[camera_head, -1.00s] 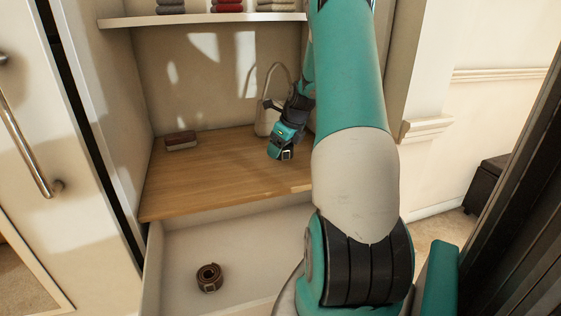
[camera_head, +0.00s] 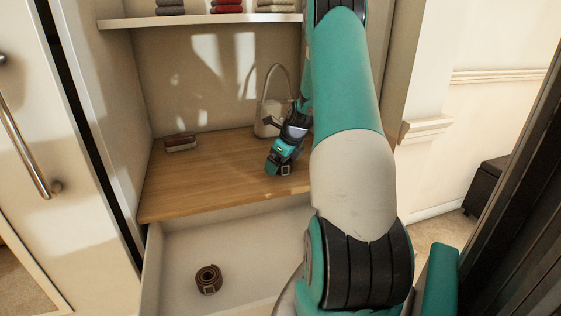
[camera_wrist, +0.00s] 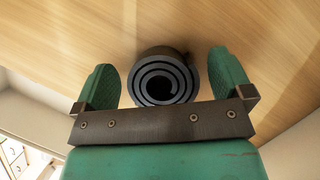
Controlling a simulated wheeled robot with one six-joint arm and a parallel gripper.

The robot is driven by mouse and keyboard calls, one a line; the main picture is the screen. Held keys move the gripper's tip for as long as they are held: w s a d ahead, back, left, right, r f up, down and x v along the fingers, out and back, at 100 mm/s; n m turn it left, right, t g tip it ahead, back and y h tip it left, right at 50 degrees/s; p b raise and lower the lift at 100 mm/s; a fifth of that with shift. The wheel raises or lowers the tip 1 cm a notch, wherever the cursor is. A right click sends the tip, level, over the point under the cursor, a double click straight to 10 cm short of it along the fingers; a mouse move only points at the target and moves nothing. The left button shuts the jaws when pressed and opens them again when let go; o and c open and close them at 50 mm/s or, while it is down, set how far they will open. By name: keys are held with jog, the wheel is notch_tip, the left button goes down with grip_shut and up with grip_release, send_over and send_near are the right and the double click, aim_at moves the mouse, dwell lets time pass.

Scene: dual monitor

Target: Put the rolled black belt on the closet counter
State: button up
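The rolled black belt (camera_wrist: 166,78) lies between my gripper's two green fingers in the wrist view, with a gap on each side. It appears to rest on the wooden closet counter (camera_head: 205,188), with a dark shadow close beside it. In the head view the belt's buckle (camera_head: 285,170) shows at the tip of my gripper (camera_head: 279,168), low over the counter's right part. The fingers in the wrist view (camera_wrist: 165,85) stand apart, open around the belt. The counter also fills the upper wrist view (camera_wrist: 60,40).
A rolled brown belt (camera_head: 208,279) lies in the open white drawer (camera_head: 250,245) below the counter. A brown wallet-like item (camera_head: 180,142) sits at the counter's back left. A pale handbag (camera_head: 266,118) stands behind my gripper. The counter's left and middle are clear.

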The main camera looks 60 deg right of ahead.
jog(key=p+v, duration=0.1)
jog(key=v, duration=1.1)
jog(key=w+a+r+n+g+y, duration=0.1)
jog(key=w+a+r+n+y, duration=0.15)
jog(key=a+n, duration=1)
jog(key=w+a+r+n+y, duration=0.1)
jog(key=w+a+r+n, duration=0.45)
jog(key=a, duration=1.15)
jog(key=s+a+n+g, duration=0.3)
jog(key=s+a+n, duration=1.6)
jog(key=n, duration=0.6)
jog(key=a+f+y, duration=0.1)
jog(key=a, duration=0.1)
jog(key=shift+s+a+g, duration=0.2)
jog(key=shift+a+g, duration=0.1)
jog(key=shift+a, duration=0.05)
